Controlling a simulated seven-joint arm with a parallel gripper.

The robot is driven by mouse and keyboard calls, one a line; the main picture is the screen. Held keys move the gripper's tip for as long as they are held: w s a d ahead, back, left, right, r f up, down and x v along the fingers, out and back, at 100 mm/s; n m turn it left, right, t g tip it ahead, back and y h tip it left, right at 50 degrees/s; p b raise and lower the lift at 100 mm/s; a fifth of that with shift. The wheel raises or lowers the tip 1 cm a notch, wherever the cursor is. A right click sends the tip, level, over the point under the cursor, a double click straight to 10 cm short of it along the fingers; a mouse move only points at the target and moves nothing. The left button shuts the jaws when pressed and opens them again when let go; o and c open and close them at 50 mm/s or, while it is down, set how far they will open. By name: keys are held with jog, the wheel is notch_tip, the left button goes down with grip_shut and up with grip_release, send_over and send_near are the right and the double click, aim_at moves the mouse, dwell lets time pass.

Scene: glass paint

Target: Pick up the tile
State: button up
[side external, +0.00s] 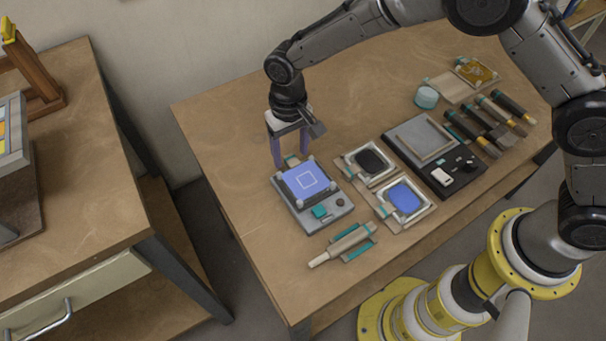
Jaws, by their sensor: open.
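A blue square tile (304,180) with a white square outline lies on a grey device (336,213), held between small corner pieces. My gripper (290,160) points down over the back edge of this device, with its two bluish fingers apart and nothing seen between them. The fingertips are close to the tile's far edge; I cannot tell whether they touch anything.
Right of the device are two framed trays, one with a black pad (371,161) and one with a blue pad (404,198). A brush-like tool (342,245) lies in front. A black board (434,165), several brushes and a pale teal jar (427,97) stand farther right.

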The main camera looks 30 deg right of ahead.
jog(key=shift+f, duration=0.6)
grip_shut()
